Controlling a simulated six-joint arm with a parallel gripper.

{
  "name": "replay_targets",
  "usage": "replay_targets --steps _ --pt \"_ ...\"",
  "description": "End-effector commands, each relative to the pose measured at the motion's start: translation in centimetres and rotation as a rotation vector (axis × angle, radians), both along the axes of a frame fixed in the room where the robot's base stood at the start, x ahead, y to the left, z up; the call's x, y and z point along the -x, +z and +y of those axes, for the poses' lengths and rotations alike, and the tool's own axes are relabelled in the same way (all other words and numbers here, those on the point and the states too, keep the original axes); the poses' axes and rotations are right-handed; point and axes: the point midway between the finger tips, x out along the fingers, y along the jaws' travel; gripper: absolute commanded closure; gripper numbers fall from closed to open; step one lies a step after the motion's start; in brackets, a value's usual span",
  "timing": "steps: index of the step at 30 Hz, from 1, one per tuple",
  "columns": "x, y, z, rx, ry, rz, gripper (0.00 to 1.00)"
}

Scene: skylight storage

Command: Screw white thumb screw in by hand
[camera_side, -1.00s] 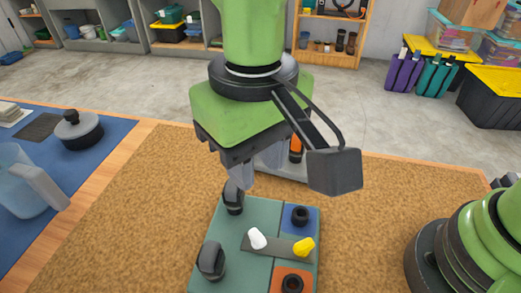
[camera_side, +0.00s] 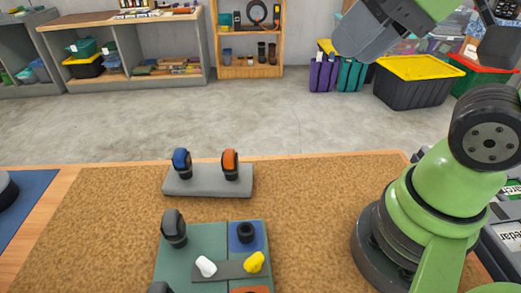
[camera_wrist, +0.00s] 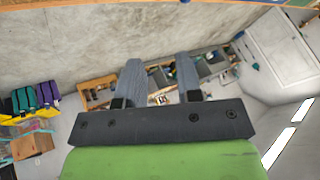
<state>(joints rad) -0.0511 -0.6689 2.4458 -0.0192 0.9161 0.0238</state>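The white thumb screw (camera_side: 206,267) stands at the left end of a dark grey strip (camera_side: 230,271) on the teal board, in the lower middle of the side view. A yellow thumb screw (camera_side: 254,262) stands at the strip's right end. How deep the white screw sits cannot be told. My gripper (camera_wrist: 158,64) is open and empty in the wrist view, its two grey fingers apart. In the side view, part of my arm's end is at the upper right, far from the board. The wrist view shows neither screw.
The teal board (camera_side: 190,245) has a blue square with a black ring (camera_side: 246,232) and a black knob (camera_side: 173,228). Behind it, a grey block (camera_side: 207,182) holds a blue knob (camera_side: 182,162) and an orange knob (camera_side: 229,164). The brown mat (camera_side: 310,230) is clear right of the board.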

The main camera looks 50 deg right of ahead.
Motion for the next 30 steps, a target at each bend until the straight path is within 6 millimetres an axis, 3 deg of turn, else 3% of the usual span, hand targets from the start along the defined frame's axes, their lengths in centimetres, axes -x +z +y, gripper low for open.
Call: replay_targets --steps 11,16,20,23,30 --pt "1.0 -0.3 -0.7 0.003 -0.034 -0.045 0.62" --pt "-0.1 -0.3 -0.1 0.086 0.124 -0.03 0.62" --pt "-2.5 -0.7 1.6 0.269 0.497 -0.017 0.62" --pt "-4.8 -1.7 3.8 0.433 0.877 -0.023 0.62" --pt "-8.6 -6.7 10.8 0.755 1.837 -0.111 0.62"
